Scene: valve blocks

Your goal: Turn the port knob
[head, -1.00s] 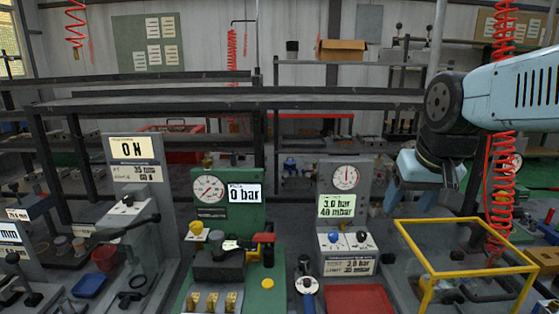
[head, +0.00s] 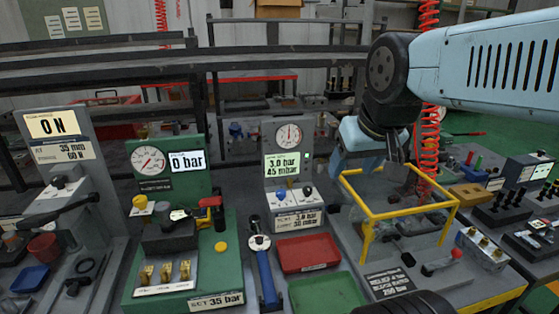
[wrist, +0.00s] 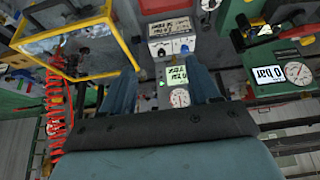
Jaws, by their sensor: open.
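The grey pressure station (head: 288,150) stands in the middle of the head view, with a round dial and a green display reading 3.0 bar and 45 mbar. On its lower face are a blue knob (head: 280,194) and a black knob (head: 306,191); I cannot tell which is the port knob. My gripper (head: 368,166) is to the right of the station, above the yellow frame, open and empty. In the wrist view, upside down, the station's knob panel (wrist: 171,47) shows beyond and between my open fingers (wrist: 165,76), apart from them.
A yellow frame (head: 405,213) stands close below and right of my gripper. A red coiled hose (head: 430,140) hangs behind it. A green station (head: 170,190) reading 0 bar is at the left. A red tray (head: 306,252) lies before the grey station. A blue-handled tool (head: 266,275) lies beside it.

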